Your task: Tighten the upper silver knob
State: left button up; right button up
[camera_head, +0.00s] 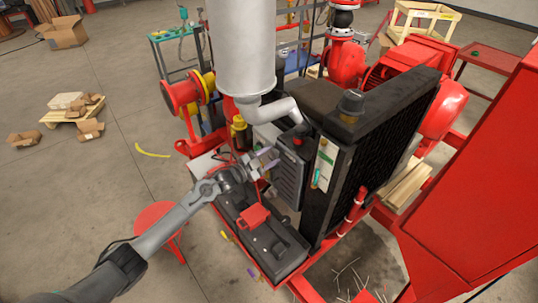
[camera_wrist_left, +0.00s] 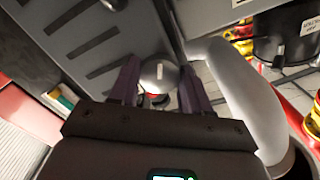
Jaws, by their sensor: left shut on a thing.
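My left gripper (camera_head: 268,159) reaches in from the lower left in the head view, its fingers at the side of the grey control box (camera_head: 289,172). In the left wrist view, a rounded silver knob (camera_wrist_left: 159,73) with a small pale mark sits between the two dark purple fingers. The left gripper is shut on this knob. A bit of red shows just below the knob. In the head view the knob is too small and covered to make out. My right gripper is not in view.
A thick grey pipe (camera_wrist_left: 240,95) runs close by the right finger in the left wrist view. A vented grey panel (camera_wrist_left: 85,35) lies on the other side. In the head view, a black radiator (camera_head: 385,150) stands right of the control box, and a battery (camera_head: 268,240) sits below.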

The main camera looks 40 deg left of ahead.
pick_arm(q)
jog(key=n+p, duration=0.1)
jog(key=n, duration=0.4)
jog(key=shift+p, duration=0.3)
dwell(0.4)
jog(key=o, duration=1.1)
jog(key=shift+c, duration=0.2)
jog(key=shift+s, duration=0.1)
jog(key=v, duration=1)
jog(key=shift+s+b, duration=0.3)
jog(key=shift+b, duration=0.15)
